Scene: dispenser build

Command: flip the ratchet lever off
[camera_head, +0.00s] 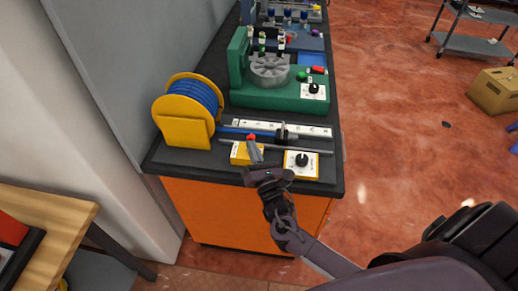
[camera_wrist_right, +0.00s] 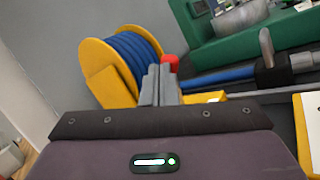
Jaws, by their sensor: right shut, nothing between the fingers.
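A yellow block (camera_head: 240,155) with a red knob (camera_head: 251,137) sits at the front of the dark bench. It is probably the ratchet lever's mount, but I cannot tell for certain. My right gripper (camera_head: 254,152) is shut and empty, its fingertips right at the red knob. In the right wrist view the shut fingers (camera_wrist_right: 161,84) overlap the yellow block, and the red knob (camera_wrist_right: 170,63) shows just beyond the tips. Whether they touch is unclear. The lever's lower part is hidden. My left gripper is out of view.
A yellow reel (camera_head: 182,131) of blue hose stands left of the block. A white box with a black knob (camera_head: 301,163) is on the right. A rod, a ruler strip (camera_head: 310,131) and a black collar (camera_head: 284,133) lie behind. A green machine (camera_head: 275,96) stands further back.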

